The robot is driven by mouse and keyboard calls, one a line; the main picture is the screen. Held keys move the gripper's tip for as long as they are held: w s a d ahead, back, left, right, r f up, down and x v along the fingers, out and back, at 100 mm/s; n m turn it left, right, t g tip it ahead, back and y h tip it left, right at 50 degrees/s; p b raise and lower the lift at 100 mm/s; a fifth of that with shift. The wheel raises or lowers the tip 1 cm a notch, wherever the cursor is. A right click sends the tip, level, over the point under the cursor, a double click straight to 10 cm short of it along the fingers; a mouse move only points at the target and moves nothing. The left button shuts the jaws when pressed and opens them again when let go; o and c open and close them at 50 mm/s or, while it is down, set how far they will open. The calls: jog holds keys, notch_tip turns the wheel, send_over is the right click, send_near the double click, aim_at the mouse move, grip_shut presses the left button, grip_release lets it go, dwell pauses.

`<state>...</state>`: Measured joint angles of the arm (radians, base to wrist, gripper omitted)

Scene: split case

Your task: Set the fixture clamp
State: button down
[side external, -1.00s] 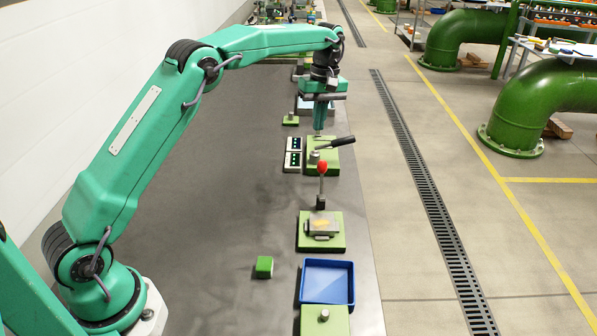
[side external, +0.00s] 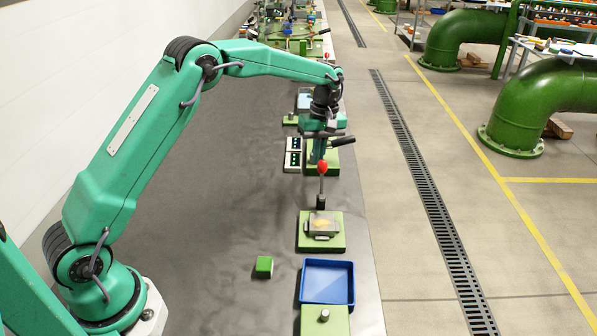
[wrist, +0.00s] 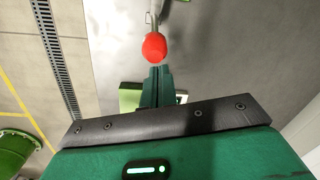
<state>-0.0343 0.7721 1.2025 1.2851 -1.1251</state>
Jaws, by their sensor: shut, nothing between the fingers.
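In the wrist view the red knob (wrist: 154,48) lies just beyond my fingertips. My gripper (side external: 317,158) is just behind and slightly above the knob in the side view, pointing down. Its fingers are together and empty; in the wrist view the gripper (wrist: 157,72) shows them as a closed dark green pair. I cannot tell whether they touch the knob.
Behind my gripper stands another green fixture with a black handle (side external: 342,141), beside a panel of dark displays (side external: 292,154). In front are a blue tray (side external: 327,281), a green block (side external: 263,267) and a green plate with a peg (side external: 325,315). The bench's left side is clear.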

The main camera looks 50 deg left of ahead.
jog(key=shift+s+d+r, duration=0.1)
jog(key=shift+s+d, duration=0.05)
jog(key=shift+d, duration=0.2)
